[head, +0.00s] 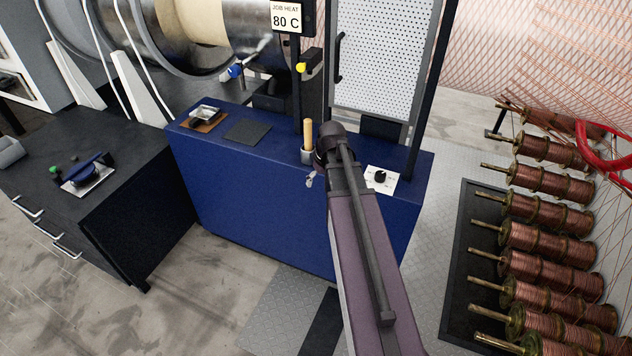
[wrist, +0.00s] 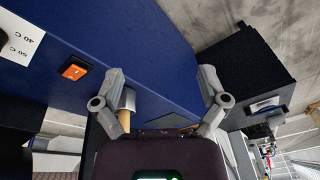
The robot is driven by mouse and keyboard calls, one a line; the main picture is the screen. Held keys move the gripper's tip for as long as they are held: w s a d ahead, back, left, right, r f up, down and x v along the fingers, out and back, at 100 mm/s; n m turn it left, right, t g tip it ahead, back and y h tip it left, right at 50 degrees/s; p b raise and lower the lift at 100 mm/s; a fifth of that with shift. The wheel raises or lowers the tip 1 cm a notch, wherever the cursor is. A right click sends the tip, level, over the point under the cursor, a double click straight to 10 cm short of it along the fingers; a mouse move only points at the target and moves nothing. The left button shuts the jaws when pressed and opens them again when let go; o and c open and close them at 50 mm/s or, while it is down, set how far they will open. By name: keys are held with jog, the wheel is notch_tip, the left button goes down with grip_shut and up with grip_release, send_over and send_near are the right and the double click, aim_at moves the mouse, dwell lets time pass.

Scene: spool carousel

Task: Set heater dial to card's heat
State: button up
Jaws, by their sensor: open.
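The job card (head: 286,18) at the top of the head view reads "JOB HEAT 80 C". The heater dial (head: 380,177) is a black knob on a white plate, at the right of the blue cabinet top. Its pointer setting is too small to read. In the wrist view, part of the dial plate (wrist: 22,40) shows at the upper left with "40 C" and "50 C" marks; the knob is mostly cut off by the edge. My gripper (wrist: 162,78) is open and empty, its fingers spread over the blue cabinet, apart from the dial. In the head view my arm largely hides it.
An orange switch (wrist: 75,67) sits beside the dial plate. A wooden handle (head: 308,133) stands in a holder just behind my gripper. A perforated guard door (head: 385,60) rises behind the cabinet (head: 240,190). Copper spools (head: 545,235) are at right, and a dark bench (head: 110,215) at left.

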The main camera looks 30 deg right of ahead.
jog(key=shift+s+a, duration=0.15)
jog(key=shift+a, duration=0.6)
jog(key=t, duration=0.3)
send_near(382, 174)
notch_tip(382, 174, up, 3)
jog(key=shift+s+a+r+h+b, duration=0.2)
jog(key=shift+s+h+b, duration=0.1)
jog(key=shift+s+b, duration=0.15)
jog(key=shift+w+f, duration=0.1)
jog(key=shift+f, duration=0.05)
jog(key=b+x, duration=0.8)
jog(key=x, duration=0.1)
jog(key=b+x, duration=0.4)
jog(key=shift+f+b, duration=0.4)
